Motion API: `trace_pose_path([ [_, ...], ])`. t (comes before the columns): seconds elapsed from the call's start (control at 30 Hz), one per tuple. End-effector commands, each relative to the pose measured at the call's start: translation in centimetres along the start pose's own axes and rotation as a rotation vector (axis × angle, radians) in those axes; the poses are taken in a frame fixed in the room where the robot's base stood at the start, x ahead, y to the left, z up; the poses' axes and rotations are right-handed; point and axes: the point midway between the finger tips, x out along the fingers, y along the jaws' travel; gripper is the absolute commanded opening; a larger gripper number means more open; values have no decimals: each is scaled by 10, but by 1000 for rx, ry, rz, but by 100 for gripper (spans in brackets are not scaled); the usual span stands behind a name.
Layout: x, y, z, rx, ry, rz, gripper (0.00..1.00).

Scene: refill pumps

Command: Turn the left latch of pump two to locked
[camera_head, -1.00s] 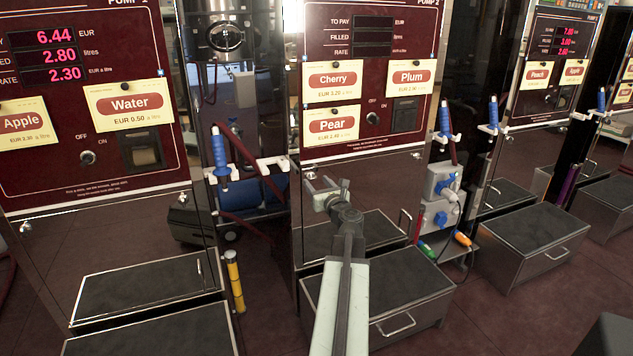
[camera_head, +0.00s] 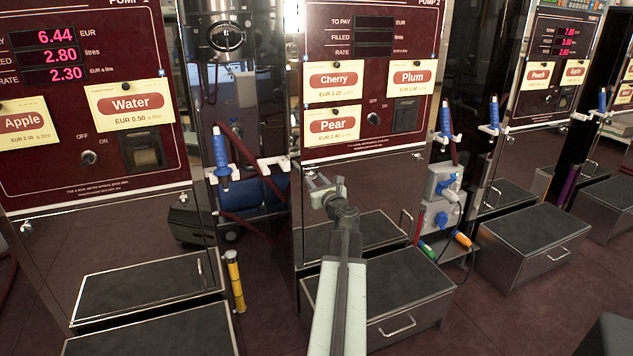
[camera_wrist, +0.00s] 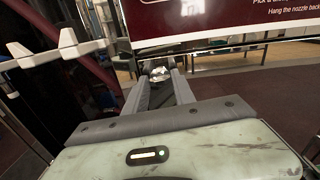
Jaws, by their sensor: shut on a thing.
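Pump two (camera_head: 372,80) is the dark red panel in the middle of the head view, above a mirror-like lower door (camera_head: 385,185). My gripper (camera_head: 318,186) is at the upper left corner of that door, just below the panel. In the wrist view, the small shiny left latch (camera_wrist: 159,73) sits between the tips of my gripper (camera_wrist: 160,80), and the fingers are shut on it. In the head view my fingers mostly hide the latch. Its exact angle cannot be told. The right latch (camera_head: 416,155) is small at the door's upper right.
A blue nozzle (camera_head: 220,152) hangs in a white holder left of pump two; the holder (camera_wrist: 55,50) is near my gripper in the wrist view. A step box (camera_head: 415,290) stands before the door. A yellow post (camera_head: 235,280) is at lower left.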

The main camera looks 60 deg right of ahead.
Motion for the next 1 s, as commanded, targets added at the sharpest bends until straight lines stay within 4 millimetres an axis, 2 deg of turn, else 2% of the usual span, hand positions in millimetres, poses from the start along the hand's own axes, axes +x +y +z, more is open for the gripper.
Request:
trace_pose_path([
  [1.0, -2, -1, -2, -917, 5, -5, 0],
])
